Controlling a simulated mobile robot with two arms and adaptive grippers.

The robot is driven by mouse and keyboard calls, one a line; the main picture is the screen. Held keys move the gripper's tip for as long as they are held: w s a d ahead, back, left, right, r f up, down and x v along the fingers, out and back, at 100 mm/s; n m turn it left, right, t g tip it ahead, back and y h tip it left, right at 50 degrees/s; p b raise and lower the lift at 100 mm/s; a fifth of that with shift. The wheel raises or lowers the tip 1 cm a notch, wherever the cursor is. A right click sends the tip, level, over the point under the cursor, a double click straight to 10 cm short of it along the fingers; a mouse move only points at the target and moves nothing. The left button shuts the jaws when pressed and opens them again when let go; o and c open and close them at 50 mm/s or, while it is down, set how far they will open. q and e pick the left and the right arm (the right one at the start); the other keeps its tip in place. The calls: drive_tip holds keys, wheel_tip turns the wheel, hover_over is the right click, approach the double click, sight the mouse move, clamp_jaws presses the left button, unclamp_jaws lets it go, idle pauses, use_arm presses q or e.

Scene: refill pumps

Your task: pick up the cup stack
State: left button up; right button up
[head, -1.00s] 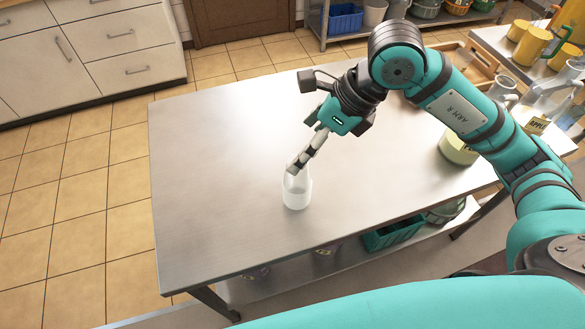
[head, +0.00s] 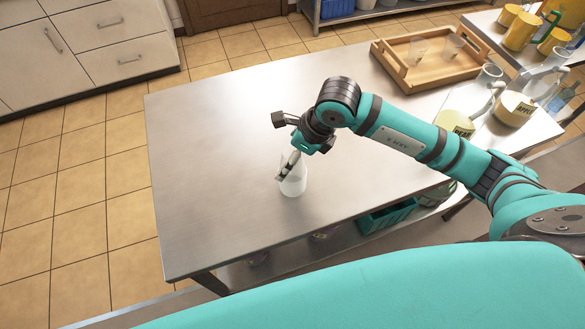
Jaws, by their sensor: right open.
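The cup stack (head: 294,185), whitish and translucent, stands upright on the steel table (head: 210,180), right of the table's middle-left area. My right gripper (head: 288,167) is open and points down at the stack's upper part. Its fingers overlap the rim and upper wall in the picture. I cannot tell whether they touch the stack or straddle its wall. The far side of the stack is partly hidden by the fingers. My left gripper is not in view.
A wooden tray (head: 403,76) with two clear cups stands at the table's back right. Labelled jugs, one with pale yellow contents (head: 515,108), stand at the right. The table's left side is clear. A green crate (head: 387,217) is below.

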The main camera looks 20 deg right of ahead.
drive_tip(key=shift+p+x, duration=0.65)
drive_tip(key=shift+x, duration=1.55)
drive_tip(key=shift+s+d, duration=0.15)
drive_tip(key=shift+c, duration=0.3)
drive_tip(key=c, duration=1.4)
